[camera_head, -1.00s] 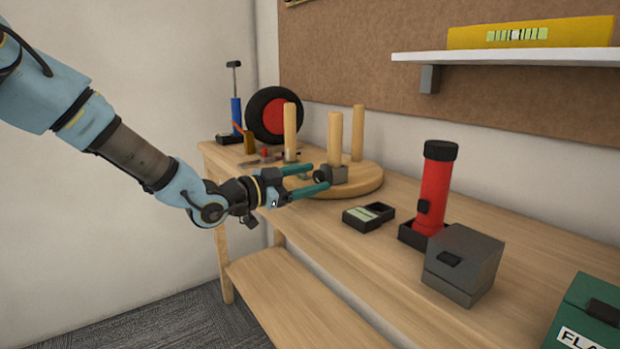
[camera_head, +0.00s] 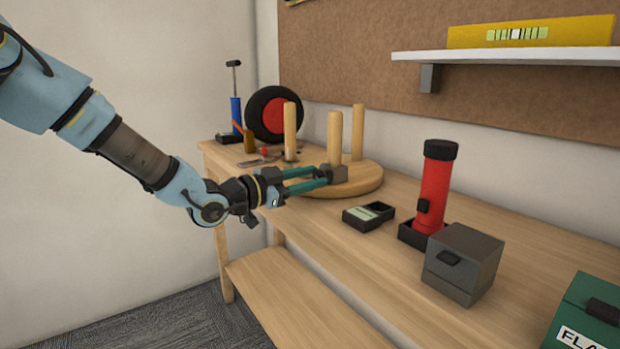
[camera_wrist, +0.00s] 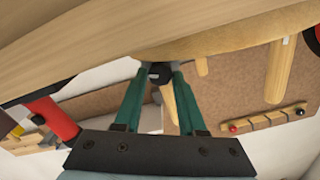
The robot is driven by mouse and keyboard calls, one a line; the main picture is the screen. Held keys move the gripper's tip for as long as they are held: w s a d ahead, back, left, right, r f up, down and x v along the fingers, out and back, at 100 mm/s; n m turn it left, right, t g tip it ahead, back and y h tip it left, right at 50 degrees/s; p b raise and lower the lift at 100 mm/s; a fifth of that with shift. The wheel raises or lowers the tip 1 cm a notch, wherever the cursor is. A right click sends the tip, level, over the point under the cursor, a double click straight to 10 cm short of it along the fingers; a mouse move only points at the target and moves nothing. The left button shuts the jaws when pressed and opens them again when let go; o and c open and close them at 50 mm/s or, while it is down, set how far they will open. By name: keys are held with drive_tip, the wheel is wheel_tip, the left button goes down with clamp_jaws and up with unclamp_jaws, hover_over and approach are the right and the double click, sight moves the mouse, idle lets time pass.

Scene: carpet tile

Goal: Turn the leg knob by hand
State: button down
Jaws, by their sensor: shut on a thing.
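A round wooden stool top (camera_head: 368,188) lies on the workbench with its wooden legs (camera_head: 335,138) pointing up. A grey block (camera_head: 337,173) sits at the foot of the nearest leg, and the dark leg knob (camera_wrist: 160,70) is on its side facing my arm. My gripper (camera_head: 324,174) reaches in from the left, its green fingers shut on the knob. In the wrist view my gripper (camera_wrist: 159,75) has a finger on either side of the knob. In the head view the fingers mostly hide the knob.
A small black tray (camera_head: 368,214), a red flashlight (camera_head: 434,188) in a black holder, a grey box (camera_head: 463,262) and a green box (camera_head: 588,315) stand to the right. A wheel (camera_head: 272,115) and a blue pump (camera_head: 236,115) stand at the back left. A lower shelf (camera_head: 300,300) runs below.

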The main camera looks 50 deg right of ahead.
drive_tip(key=shift+n+p, duration=0.35)
drive_tip(key=shift+n, duration=0.05)
drive_tip(key=n+p, duration=0.2)
drive_tip(key=n, duration=0.1)
drive_tip(key=shift+r+p, duration=0.2)
drive_tip(key=shift+p, duration=0.2)
drive_tip(key=n+p, duration=0.3)
drive_tip(key=n, duration=0.2)
drive_tip(key=shift+w+f, duration=0.1)
drive_tip(key=shift+f, duration=0.05)
drive_tip(key=shift+n, duration=0.4)
drive_tip(key=c, duration=0.5)
unclamp_jaws()
drive_tip(key=shift+f, duration=0.1)
